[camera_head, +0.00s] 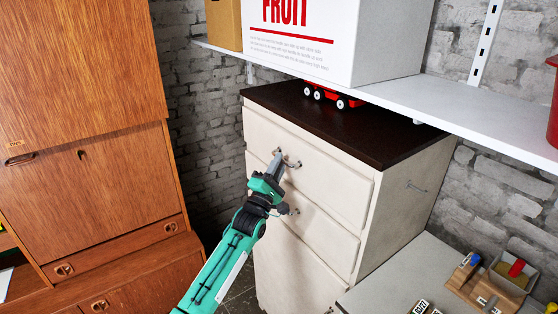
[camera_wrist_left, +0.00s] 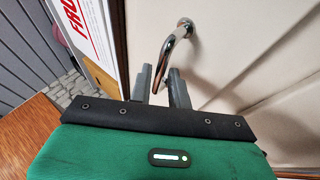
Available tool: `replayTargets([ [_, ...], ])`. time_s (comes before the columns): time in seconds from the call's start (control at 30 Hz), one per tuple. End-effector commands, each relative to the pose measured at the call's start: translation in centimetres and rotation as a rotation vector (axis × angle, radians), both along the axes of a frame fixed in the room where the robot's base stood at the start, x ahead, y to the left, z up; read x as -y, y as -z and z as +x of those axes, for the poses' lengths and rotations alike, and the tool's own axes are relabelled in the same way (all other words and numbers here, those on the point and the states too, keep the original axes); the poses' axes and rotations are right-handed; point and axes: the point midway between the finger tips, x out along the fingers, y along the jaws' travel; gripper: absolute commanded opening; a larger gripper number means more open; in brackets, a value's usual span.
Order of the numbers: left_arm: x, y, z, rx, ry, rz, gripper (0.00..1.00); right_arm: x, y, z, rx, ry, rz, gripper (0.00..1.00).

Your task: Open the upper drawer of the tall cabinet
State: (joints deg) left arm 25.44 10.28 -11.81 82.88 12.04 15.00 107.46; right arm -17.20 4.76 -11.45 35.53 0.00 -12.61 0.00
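The tall cabinet (camera_head: 400,205) is off-white with a dark top. Its upper drawer (camera_head: 325,178) is closed, its front flush with the cabinet. The drawer's curved metal handle (camera_head: 294,164) also shows large in the left wrist view (camera_wrist_left: 173,48). My left gripper (camera_head: 277,160) is at this handle. In the left wrist view its two grey fingers (camera_wrist_left: 161,84) stand apart, and the handle's near end reaches down between them with a visible gap. Contact with the fingers cannot be told. My right gripper is in neither view.
A white shelf (camera_head: 440,100) carrying a white FRUIT box (camera_head: 330,45) overhangs the cabinet. A red wheeled toy (camera_head: 330,96) sits on the cabinet top. A wooden wall unit (camera_head: 90,150) stands left. A low grey surface (camera_head: 400,280) with small items is at right.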

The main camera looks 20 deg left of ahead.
Motion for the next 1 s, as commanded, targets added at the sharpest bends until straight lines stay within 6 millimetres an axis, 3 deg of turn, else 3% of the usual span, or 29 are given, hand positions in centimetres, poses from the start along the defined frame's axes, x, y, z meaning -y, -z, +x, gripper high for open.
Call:
replayTargets([
  [0.3, 0.1, -0.2, 0.3, 0.000, 0.000, 0.000, 0.19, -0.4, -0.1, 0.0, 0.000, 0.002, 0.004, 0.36],
  [0.43, 0.0, -0.1, 0.3, 0.000, 0.000, 0.000, 0.00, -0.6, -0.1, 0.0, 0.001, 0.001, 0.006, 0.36],
  [0.77, -0.2, -0.1, 0.0, -0.001, 0.000, 0.001, 0.00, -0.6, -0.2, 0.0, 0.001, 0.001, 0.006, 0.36],
  [1.0, -2.0, 0.0, -2.4, -0.003, -0.001, 0.004, 0.00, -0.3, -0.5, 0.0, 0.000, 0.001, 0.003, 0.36],
])
